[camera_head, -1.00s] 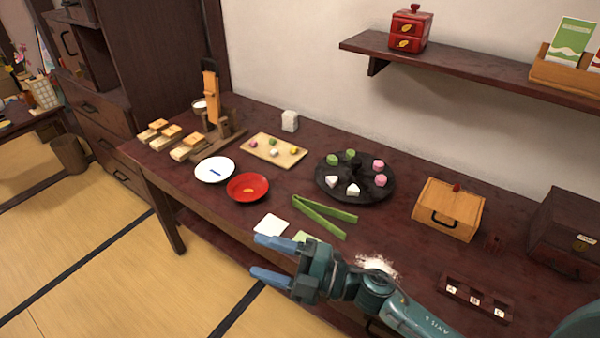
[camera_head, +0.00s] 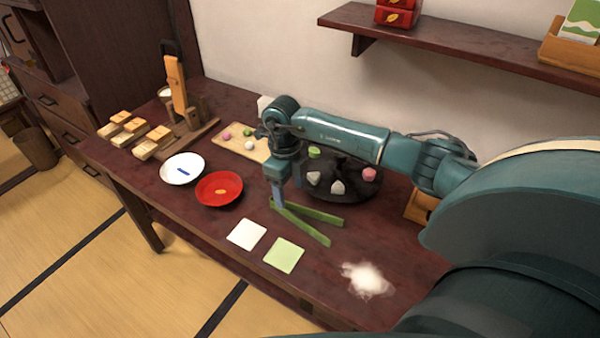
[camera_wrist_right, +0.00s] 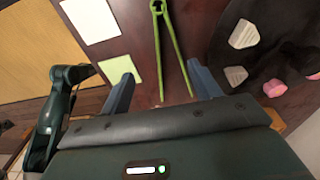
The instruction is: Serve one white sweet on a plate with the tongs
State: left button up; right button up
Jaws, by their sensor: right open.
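Green tongs (camera_head: 318,216) lie spread in a V on the dark table; in the right wrist view the tongs (camera_wrist_right: 176,52) show with the joined end at the top. My right gripper (camera_head: 284,196) points down at their joined end. In the wrist view it (camera_wrist_right: 160,88) is open, its fingers apart with the tongs' arms between them, not gripped. White sweets (camera_head: 337,187) sit on a round black tray (camera_head: 345,200), partly hidden by my arm. A white plate (camera_head: 182,169) with a blue mark and a red plate (camera_head: 219,189) stand to the left.
A white square (camera_head: 246,235) and a green square (camera_head: 284,255) lie near the front edge. White powder (camera_head: 367,279) is spilled to their right. A wooden board (camera_head: 252,153) holds small sweets. Wooden blocks (camera_head: 137,134) and an upright wooden device (camera_head: 178,85) stand at the left.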

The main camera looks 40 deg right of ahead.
aim_at(295, 209)
pick_arm(q)
jog(key=shift+a, duration=0.1)
pick_arm(e)
jog(key=shift+w+d+r+h, duration=0.25)
jog(key=shift+d+h, duration=0.05)
jog(key=shift+d, duration=0.2)
pick_arm(q)
jog(key=shift+f, duration=0.1)
pick_arm(e)
jog(key=f+b, duration=0.2)
jog(key=f, duration=0.1)
jog(key=f+b, duration=0.4)
jog(key=f, duration=0.1)
jog(key=shift+s+d+f, duration=0.1)
jog(key=shift+s+f, duration=0.25)
jog(key=shift+s, duration=0.05)
jog(key=shift+f, duration=0.15)
pick_arm(q)
jog(key=f, duration=0.1)
jog(key=f+n, duration=0.1)
jog(key=f, duration=0.1)
jog(key=shift+w+d+f+t, duration=0.2)
jog(key=shift+d+f+t, duration=0.05)
jog(key=shift+t, duration=0.05)
jog(key=shift+r, duration=0.1)
